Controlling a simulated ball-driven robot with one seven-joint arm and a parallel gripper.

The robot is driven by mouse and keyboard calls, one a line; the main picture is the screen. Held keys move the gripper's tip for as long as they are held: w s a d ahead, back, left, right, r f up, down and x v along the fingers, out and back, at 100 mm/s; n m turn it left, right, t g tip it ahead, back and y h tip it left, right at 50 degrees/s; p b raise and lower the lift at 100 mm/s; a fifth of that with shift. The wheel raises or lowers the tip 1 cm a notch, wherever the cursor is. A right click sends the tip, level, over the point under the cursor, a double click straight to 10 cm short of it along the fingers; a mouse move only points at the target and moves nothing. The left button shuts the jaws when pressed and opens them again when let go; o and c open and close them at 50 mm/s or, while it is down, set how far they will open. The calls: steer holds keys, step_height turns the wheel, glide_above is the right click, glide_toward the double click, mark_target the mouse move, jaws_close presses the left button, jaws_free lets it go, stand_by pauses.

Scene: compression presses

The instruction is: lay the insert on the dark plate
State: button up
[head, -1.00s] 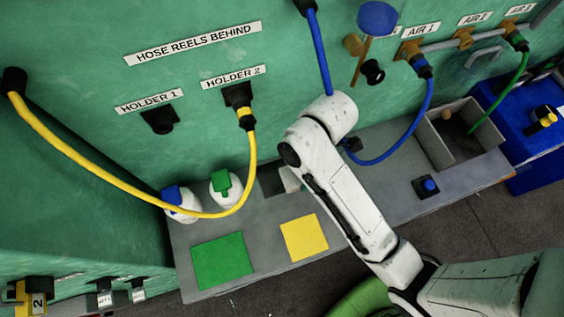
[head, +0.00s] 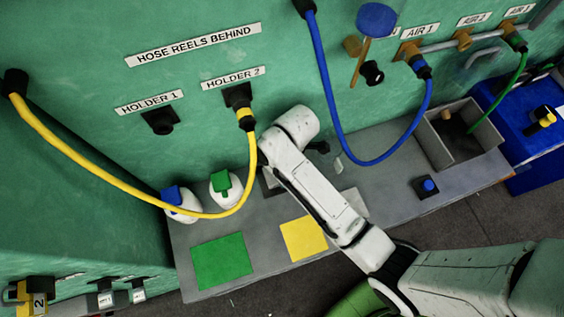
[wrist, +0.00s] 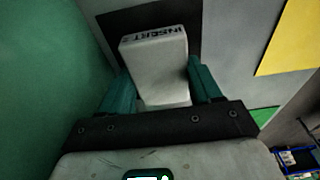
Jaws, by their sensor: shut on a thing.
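The insert (wrist: 155,68) is a pale grey-white block with dark lettering along its far edge. In the wrist view it sits between the two teal fingers of my gripper (wrist: 160,90), which is shut on it. The dark plate (wrist: 112,22) shows behind and around the far end of the insert; I cannot tell whether they touch. In the head view a small part of the dark plate (head: 268,184) shows at the left of my arm, on the grey bench. My gripper and the insert are hidden behind my arm there.
A green square (head: 222,261) and a yellow square (head: 303,239) lie on the grey bench (head: 395,195). Two white bottles (head: 226,190) stand by the wall. A yellow hose (head: 110,180) hangs close to my arm. A pale flat patch (head: 355,202) shows beside my arm.

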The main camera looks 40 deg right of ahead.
steer(key=shift+f, duration=0.2)
steer(key=o, duration=1.4)
steer(key=shift+c, duration=0.2)
